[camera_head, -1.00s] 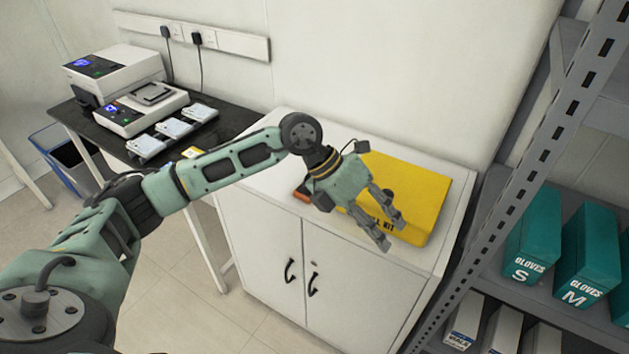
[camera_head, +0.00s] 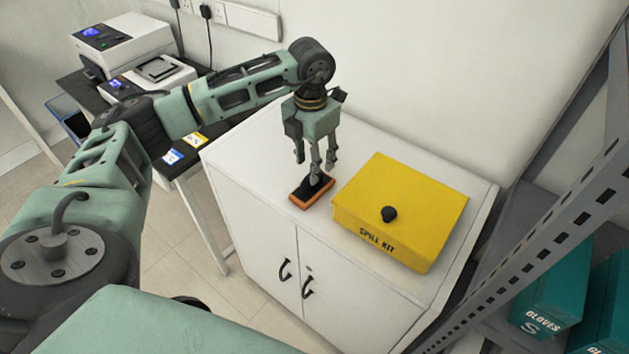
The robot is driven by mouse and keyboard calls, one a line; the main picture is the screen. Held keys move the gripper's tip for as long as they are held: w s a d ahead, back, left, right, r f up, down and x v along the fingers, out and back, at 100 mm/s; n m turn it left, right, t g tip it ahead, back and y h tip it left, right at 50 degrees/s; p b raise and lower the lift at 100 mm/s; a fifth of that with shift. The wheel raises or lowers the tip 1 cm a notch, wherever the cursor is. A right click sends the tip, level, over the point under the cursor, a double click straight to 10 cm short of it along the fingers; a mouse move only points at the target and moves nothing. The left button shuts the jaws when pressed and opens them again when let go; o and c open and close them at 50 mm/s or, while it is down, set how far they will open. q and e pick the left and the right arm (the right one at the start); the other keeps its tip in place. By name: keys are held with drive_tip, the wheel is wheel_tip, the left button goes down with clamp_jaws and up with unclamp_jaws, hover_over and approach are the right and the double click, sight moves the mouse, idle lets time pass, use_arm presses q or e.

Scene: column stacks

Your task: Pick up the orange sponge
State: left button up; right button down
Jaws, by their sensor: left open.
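The orange sponge (camera_head: 298,202) lies on top of the white cabinet (camera_head: 245,160), left of the yellow box. It is a small block with an orange side and a dark top. My left gripper (camera_head: 317,177) points down over the sponge with its fingers spread open. The fingertips are at or just above the sponge's upper end and hide part of it. I cannot tell whether they touch it. My right gripper is not in view.
The yellow spill kit box (camera_head: 400,205), with a black knob, stands close to the right of the sponge. A grey shelf rack with teal glove boxes (camera_head: 552,300) is at the right. A dark table (camera_head: 88,90) with white devices stands at the back left.

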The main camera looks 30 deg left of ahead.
sight(305, 195)
use_arm(q)
wheel_tip(305, 195, down, 4)
drive_tip(key=shift+r+p, duration=0.15)
drive_tip(key=shift+p, duration=0.75)
drive_tip(key=shift+w+f, duration=0.15)
drive_tip(key=shift+f, duration=0.6)
drive_tip(key=shift+c, duration=1.4)
drive_tip(key=c, duration=0.6)
clamp_jaws()
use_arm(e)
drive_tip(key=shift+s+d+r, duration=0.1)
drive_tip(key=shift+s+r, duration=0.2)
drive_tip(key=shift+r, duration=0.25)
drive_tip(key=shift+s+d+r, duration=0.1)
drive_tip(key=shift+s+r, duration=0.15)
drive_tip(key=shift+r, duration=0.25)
